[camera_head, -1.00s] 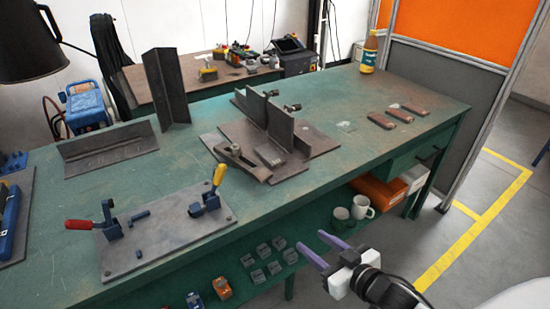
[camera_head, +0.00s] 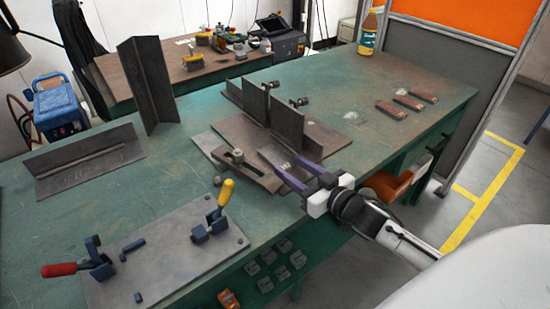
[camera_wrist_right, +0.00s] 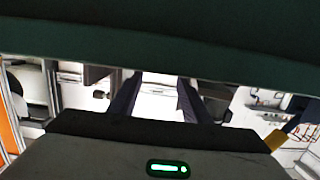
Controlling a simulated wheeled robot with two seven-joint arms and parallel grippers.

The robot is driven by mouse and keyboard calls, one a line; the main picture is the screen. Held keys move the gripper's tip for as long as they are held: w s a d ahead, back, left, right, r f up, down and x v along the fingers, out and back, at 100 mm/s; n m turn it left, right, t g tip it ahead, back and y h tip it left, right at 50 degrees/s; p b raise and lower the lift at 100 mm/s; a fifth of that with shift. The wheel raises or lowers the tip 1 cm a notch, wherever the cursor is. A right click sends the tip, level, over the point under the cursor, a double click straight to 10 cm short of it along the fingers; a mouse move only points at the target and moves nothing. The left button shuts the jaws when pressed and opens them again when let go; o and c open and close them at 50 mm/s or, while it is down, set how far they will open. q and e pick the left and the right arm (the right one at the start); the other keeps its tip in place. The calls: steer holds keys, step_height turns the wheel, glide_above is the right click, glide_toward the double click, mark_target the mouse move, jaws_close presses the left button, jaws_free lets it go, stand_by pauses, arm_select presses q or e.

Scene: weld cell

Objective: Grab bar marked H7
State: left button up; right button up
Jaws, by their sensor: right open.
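No marking H7 is legible in either view. Three small brown bars lie side by side on the far right of the green table: a near one (camera_head: 391,109), a middle one (camera_head: 408,102) and a far one (camera_head: 423,95). A grey block (camera_head: 273,155) lies on the plate fixture at the table's middle, partly hidden by my right gripper (camera_head: 278,155). That gripper is open, its two purple fingers reaching over the front of the fixture; contact cannot be told. Its fingers also show apart in the right wrist view (camera_wrist_right: 156,92). My left gripper is out of view.
The plate fixture (camera_head: 235,132) carries upright plates and a clamp. A toggle-clamp plate (camera_head: 165,262) is at the front left, angle irons (camera_head: 85,165) behind it. A bottle (camera_head: 368,35) stands at the far right corner. The tabletop before the brown bars is clear.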

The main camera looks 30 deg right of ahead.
mark_target(276, 157)
steer(key=shift+w+a+f, duration=0.1)
steer(key=shift+w+f, duration=0.05)
steer(key=shift+w, duration=0.8)
steer(key=shift+w+f, duration=0.2)
steer(key=shift+w, duration=0.7)
steer(key=shift+w+a+f, duration=0.1)
steer(key=shift+w+f, duration=0.05)
steer(key=shift+w, duration=0.8)
steer(key=c, duration=1)
steer(key=shift+r, duration=0.15)
jaws_close()
